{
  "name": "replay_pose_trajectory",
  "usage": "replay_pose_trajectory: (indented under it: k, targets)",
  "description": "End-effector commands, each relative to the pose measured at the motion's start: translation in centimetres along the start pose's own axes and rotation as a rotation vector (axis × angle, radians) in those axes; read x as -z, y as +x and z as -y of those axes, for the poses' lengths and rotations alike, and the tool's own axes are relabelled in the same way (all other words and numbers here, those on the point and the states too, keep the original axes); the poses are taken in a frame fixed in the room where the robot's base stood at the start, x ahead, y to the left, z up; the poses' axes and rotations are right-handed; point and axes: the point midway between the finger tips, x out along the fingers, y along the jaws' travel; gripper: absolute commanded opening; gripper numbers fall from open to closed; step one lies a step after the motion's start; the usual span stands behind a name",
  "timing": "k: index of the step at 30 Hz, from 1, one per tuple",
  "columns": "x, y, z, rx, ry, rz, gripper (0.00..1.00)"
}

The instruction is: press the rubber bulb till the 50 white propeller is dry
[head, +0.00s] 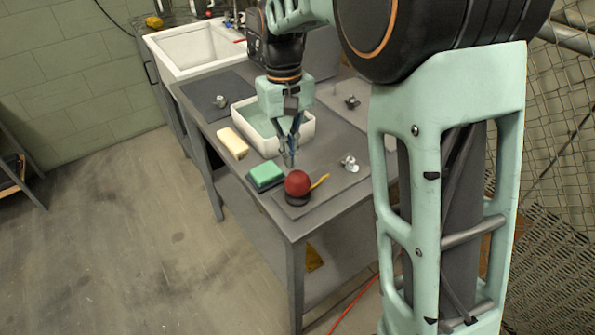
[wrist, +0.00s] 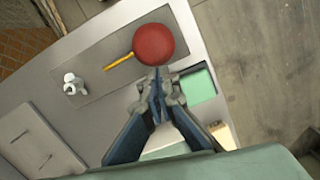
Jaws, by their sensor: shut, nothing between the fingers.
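The red rubber bulb (head: 298,183) sits on a dark base near the front corner of the grey table, and a yellow nozzle (head: 320,181) points away from it to the right. In the wrist view the bulb (wrist: 153,45) lies just beyond my fingertips. A white propeller (head: 349,162) lies on the grey mat (head: 325,190) beside the nozzle's line; it also shows in the wrist view (wrist: 73,84). Any number on it is too small to read. My gripper (head: 289,163) is shut and empty, pointing down above and behind the bulb; a gap to the bulb cannot be judged.
A green sponge block (head: 266,175) lies left of the bulb, and a cream block (head: 232,142) lies farther left. A white water tank (head: 262,141) stands behind my gripper. Other propellers lie on dark mats (head: 219,101) and (head: 352,101). A white sink (head: 195,50) is at the back.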

Motion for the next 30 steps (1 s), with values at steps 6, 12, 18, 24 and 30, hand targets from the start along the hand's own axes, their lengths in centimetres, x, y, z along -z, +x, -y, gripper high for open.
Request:
replay_pose_trajectory:
  k: [6,12,18,24,30]
  targets:
    - [0.1,-2.7,0.0,0.000,0.001,-0.006,0.00]
    - [0.1,-7.2,0.0,0.000,0.000,-0.007,0.00]
    - [0.1,-10.5,0.0,-0.001,0.000,-0.003,0.00]
    - [0.0,-11.9,0.0,-0.001,0.000,-0.002,0.00]
    - [0.0,-12.0,0.0,0.000,0.000,-0.001,0.00]
